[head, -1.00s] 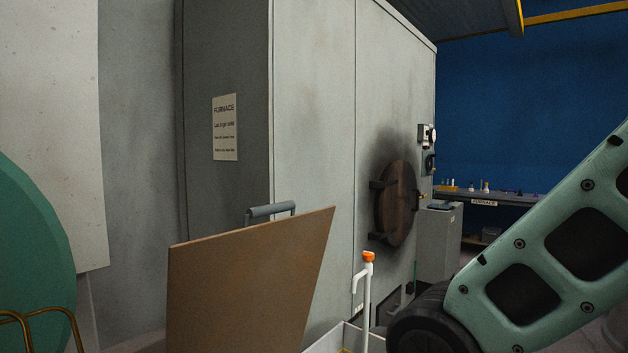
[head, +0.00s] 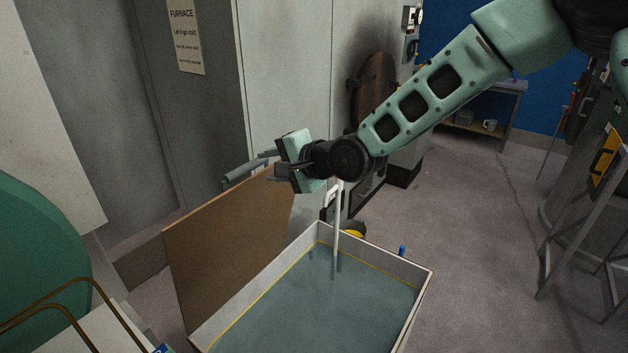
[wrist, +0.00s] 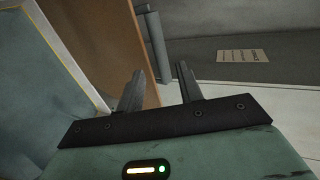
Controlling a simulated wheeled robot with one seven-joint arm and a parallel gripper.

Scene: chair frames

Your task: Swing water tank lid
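The water tank (head: 414,306) is an open pale box filled with murky blue-green water. Its lid (head: 215,255), a brown board, stands up, tilted, along the tank's left side. A grey bar handle (head: 245,172) is on the lid's far face near its top edge; it also shows in the wrist view (wrist: 157,48). My gripper (head: 272,173) is beside the lid's upper right corner, near the handle. In the wrist view its two fingers (wrist: 160,70) are apart with nothing held between them. The handle lies ahead of the fingertips.
A white pipe (head: 336,235) stands in the tank at its back edge. The furnace (head: 285,80) with a round dark door (head: 372,88) is behind. A green rounded object (head: 40,270) and brass rails (head: 85,282) are at left.

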